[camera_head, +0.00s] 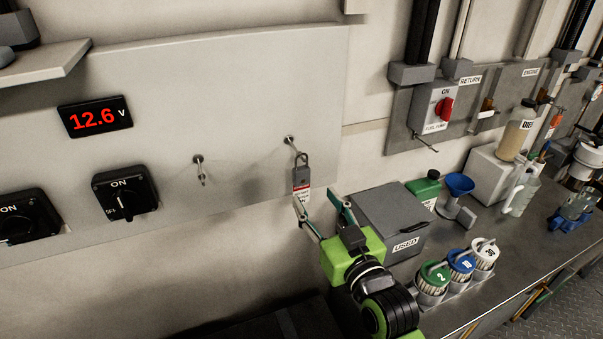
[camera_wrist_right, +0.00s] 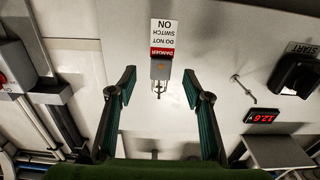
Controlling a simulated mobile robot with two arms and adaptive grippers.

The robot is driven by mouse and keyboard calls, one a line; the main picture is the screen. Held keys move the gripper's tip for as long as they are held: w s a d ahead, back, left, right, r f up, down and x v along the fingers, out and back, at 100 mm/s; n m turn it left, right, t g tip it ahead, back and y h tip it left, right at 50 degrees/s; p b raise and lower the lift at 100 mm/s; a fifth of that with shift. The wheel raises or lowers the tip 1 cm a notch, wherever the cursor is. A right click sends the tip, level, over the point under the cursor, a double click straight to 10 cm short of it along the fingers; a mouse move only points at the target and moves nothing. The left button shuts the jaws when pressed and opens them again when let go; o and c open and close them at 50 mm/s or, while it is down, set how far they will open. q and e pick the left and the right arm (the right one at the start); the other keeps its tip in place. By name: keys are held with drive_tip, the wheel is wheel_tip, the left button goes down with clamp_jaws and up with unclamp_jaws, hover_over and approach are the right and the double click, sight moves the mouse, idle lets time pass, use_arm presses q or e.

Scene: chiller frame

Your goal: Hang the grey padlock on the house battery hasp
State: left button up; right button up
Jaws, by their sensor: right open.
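The grey padlock (camera_head: 301,178) hangs upright by its shackle at the right-hand wall hook (camera_head: 289,140), with a red and white danger tag below it. My right gripper (camera_head: 317,203) is open and empty, just below and in front of the padlock. In the right wrist view the padlock (camera_wrist_right: 161,69) appears upside down between and beyond the open fingers (camera_wrist_right: 160,88), with no visible contact. Two black rotary switches, a nearer one (camera_head: 125,195) and one at the left edge (camera_head: 27,217), are on the panel. No label identifies the house battery hasp. My left gripper is out of view.
A second wall hook (camera_head: 199,167) holds a small hanging item. A grey box marked USED (camera_head: 390,222) stands on the bench close to my right gripper. Several bottles and a blue funnel (camera_head: 460,187) stand farther right. The panel between hooks and switch is clear.

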sight(303, 185)
drive_tip(key=x, duration=0.3)
drive_tip(key=shift+w+a+r+p, duration=0.1)
drive_tip(key=shift+w+a+p, duration=0.1)
drive_tip(key=shift+w+p, duration=0.25)
drive_tip(key=shift+f+p+x, duration=0.15)
drive_tip(key=shift+p+x, duration=0.3)
drive_tip(key=shift+x, duration=0.65)
drive_tip(key=shift+f+p+x, duration=0.15)
drive_tip(key=shift+p+x, duration=0.3)
drive_tip(key=shift+x, duration=0.65)
drive_tip(key=shift+a, duration=0.1)
drive_tip(key=shift+s, duration=0.1)
drive_tip(key=c, duration=1.3)
